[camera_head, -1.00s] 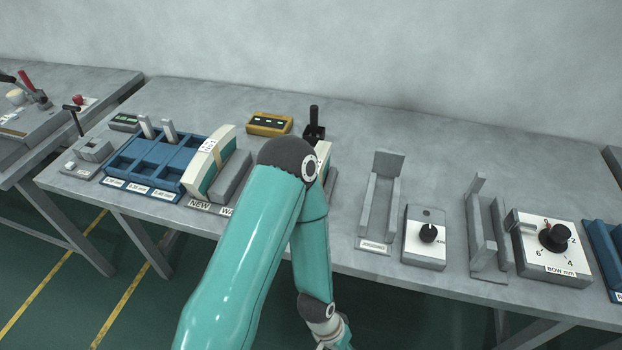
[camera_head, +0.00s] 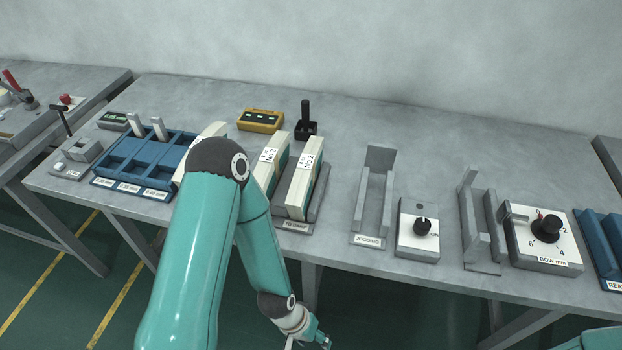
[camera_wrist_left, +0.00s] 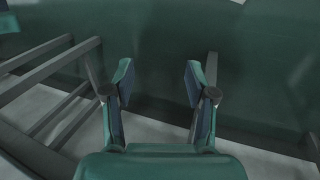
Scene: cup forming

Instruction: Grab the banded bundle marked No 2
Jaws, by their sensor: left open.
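Two banded bundles stand upright side by side on the table, cream on top with teal sides: a left one (camera_head: 267,172) and a right one (camera_head: 304,189). A third cream bundle (camera_head: 209,131) is mostly hidden behind my left arm. My left gripper (camera_head: 322,343) is low at the bottom of the head view, in front of the table and well below the bundles. In the left wrist view my left gripper (camera_wrist_left: 158,78) is open and empty over the floor. My right gripper is out of view.
A blue tray (camera_head: 118,186) stands left of the bundles. A yellow box (camera_head: 261,120) and a black upright handle (camera_head: 306,118) stand behind them. The jogging fixture (camera_head: 371,205) and a knob box (camera_head: 419,232) stand to the right. The table's front edge lies between gripper and bundles.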

